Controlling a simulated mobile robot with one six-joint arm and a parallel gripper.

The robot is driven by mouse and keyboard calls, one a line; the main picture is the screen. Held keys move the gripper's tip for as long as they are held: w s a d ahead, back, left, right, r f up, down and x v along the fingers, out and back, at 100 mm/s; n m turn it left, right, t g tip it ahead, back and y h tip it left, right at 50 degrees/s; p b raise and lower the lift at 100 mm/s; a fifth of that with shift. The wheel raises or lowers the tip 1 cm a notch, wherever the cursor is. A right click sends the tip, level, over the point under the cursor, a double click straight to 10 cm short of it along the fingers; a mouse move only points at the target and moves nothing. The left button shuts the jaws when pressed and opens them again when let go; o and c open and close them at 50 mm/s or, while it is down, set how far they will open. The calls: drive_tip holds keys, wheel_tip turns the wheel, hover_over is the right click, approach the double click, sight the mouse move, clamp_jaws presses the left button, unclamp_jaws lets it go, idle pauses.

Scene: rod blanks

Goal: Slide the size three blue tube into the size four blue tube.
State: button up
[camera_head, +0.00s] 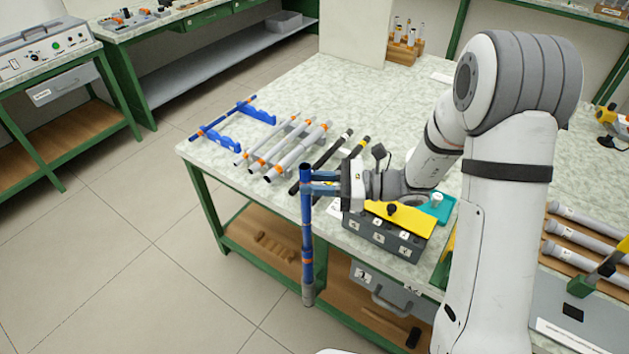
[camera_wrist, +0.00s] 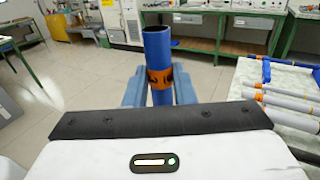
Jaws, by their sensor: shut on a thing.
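My gripper (camera_head: 318,184) is shut on a wide blue tube (camera_head: 306,222) and holds it upright in front of the table's edge. The tube has an orange band low down and a grey lower end. In the wrist view the held blue tube (camera_wrist: 157,44) stands between the fingers, with an open top and an orange band whose mark I cannot read. A thinner blue tube (camera_head: 228,114) with orange bands lies across two blue holders (camera_head: 222,142) at the table's far left. I cannot read its size, nor tell which tube is size three or four.
Several grey tubes (camera_head: 292,152) with orange bands and black tubes (camera_head: 330,160) lie on the table (camera_head: 300,95) beside the blue holders. A dark box with a yellow top (camera_head: 385,236) stands under my wrist. The table's back middle is clear. Open floor lies to the left.

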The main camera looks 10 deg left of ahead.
wheel_tip(320, 180, down, 12)
drive_tip(key=b, duration=0.8)
idle(3.4)
drive_tip(key=o, duration=0.9)
drive_tip(key=shift+c, duration=0.2)
drive_tip(key=w+d, duration=0.1)
drive_tip(key=d, duration=0.6)
drive_tip(key=shift+d+b, duration=0.2)
drive_tip(key=shift+b, duration=0.25)
